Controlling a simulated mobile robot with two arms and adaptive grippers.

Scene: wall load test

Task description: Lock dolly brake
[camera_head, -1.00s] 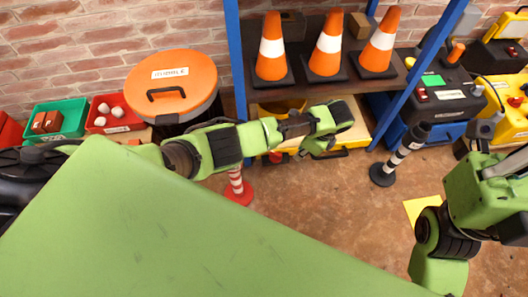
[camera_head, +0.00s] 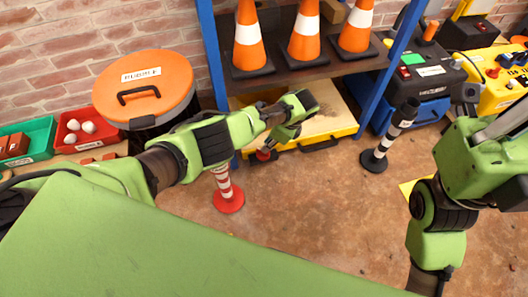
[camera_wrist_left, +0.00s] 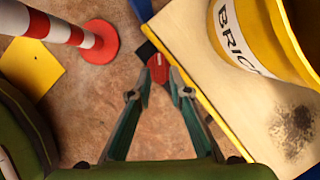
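The dolly is a flat wooden deck with a yellow edge (camera_head: 345,122), on the floor under the shelf. It also shows in the left wrist view (camera_wrist_left: 240,112). A red brake pedal (camera_wrist_left: 157,68) sticks out at its near left corner, beside a dark part. In the head view the pedal (camera_head: 264,155) is small and partly covered. My left gripper (camera_wrist_left: 160,84) is open and empty. Its fingertips point at the pedal, which appears between and just beyond them; I cannot tell whether they touch. My right arm is at the right, but its gripper is out of view.
A yellow bucket (camera_wrist_left: 262,35) marked BRIC… stands on the deck. A red-and-white post (camera_head: 226,190) is left of my gripper, a black-and-white post (camera_head: 385,148) right. Orange cones (camera_head: 304,38) stand on the blue-framed shelf. An orange-lidded bin (camera_head: 145,85) is left.

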